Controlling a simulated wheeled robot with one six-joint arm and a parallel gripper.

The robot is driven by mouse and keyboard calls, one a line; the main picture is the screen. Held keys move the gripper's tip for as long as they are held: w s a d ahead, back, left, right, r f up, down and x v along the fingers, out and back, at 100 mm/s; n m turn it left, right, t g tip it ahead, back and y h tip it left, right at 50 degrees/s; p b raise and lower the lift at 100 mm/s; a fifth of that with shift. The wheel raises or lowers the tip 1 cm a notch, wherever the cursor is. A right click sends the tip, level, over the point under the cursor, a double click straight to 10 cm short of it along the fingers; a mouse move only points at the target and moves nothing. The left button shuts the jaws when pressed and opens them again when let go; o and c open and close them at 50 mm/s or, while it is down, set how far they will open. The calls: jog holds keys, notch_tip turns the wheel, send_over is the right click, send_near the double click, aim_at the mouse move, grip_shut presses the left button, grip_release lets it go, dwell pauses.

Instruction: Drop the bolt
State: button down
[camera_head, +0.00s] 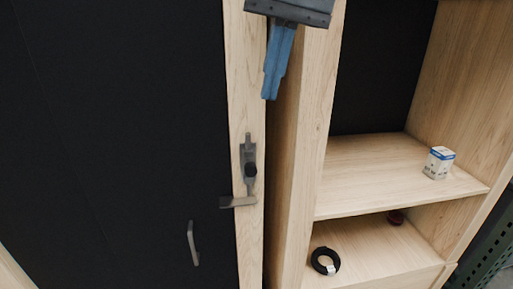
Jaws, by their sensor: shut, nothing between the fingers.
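The bolt (249,165) is a dark metal piece with a round black knob, mounted upright on the light wood frame right of the black door panel. Whether the bolt's rod reaches into the bracket is too small to tell.
A dark handle (193,243) is on the black door (120,130). Wooden uprights stand close beside my gripper.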

aim_at(253, 165)
jog(key=a+f+p, duration=0.1)
jog(key=f, duration=0.3)
jog(key=f+p, duration=0.1)
jog(key=f, duration=0.3)
jog(key=a+f+p, duration=0.1)
jog(key=f, duration=0.4)
jog(key=shift+s+a, duration=0.3)
jog(key=shift+s, duration=0.05)
jog(key=shift+f, duration=0.15)
notch_tip(253, 165, down, 4)
jog(key=shift+r+b, duration=0.25)
jog(key=shift+b, duration=0.35)
jog(key=shift+s, duration=0.1)
jog(key=shift+d, duration=0.1)
